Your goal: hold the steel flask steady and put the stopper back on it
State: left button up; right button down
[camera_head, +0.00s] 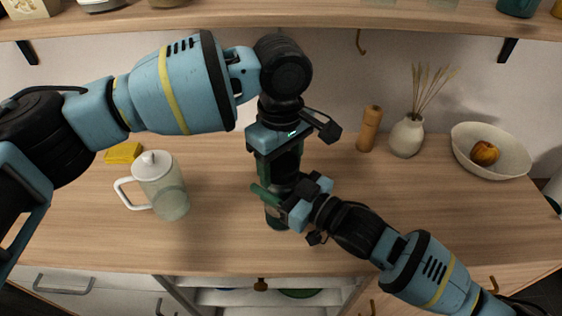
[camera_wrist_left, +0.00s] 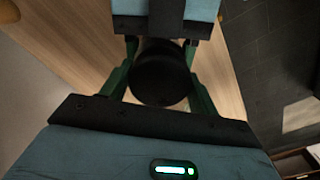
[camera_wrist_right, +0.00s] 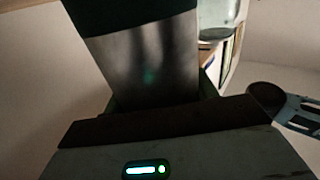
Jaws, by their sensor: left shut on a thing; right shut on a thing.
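The steel flask (camera_head: 273,212) stands on the wooden counter at mid-picture in the head view, largely hidden by my grippers. My right gripper (camera_head: 276,199) comes in from the right and is shut around its body. In the right wrist view the bare steel flask (camera_wrist_right: 150,65) with a dark green band sits between the fingers. My left gripper (camera_head: 281,178) points down directly above the flask. It is shut on the black round stopper (camera_wrist_left: 160,78), seen between green fingers in the left wrist view. Whether the stopper touches the flask's mouth is hidden.
A lidded glass jug (camera_head: 165,192) and a yellow sponge (camera_head: 123,153) are on the left. A wooden mill (camera_head: 369,130), a vase with reeds (camera_head: 407,136) and a white bowl (camera_head: 510,157) with fruit stand back right. A shelf (camera_head: 330,15) hangs above. The front-left counter is clear.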

pick_arm(q)
jog(key=m, duration=0.6)
jog(key=o, duration=1.1)
jog(key=shift+r, duration=2.2)
jog(key=shift+c, duration=0.5)
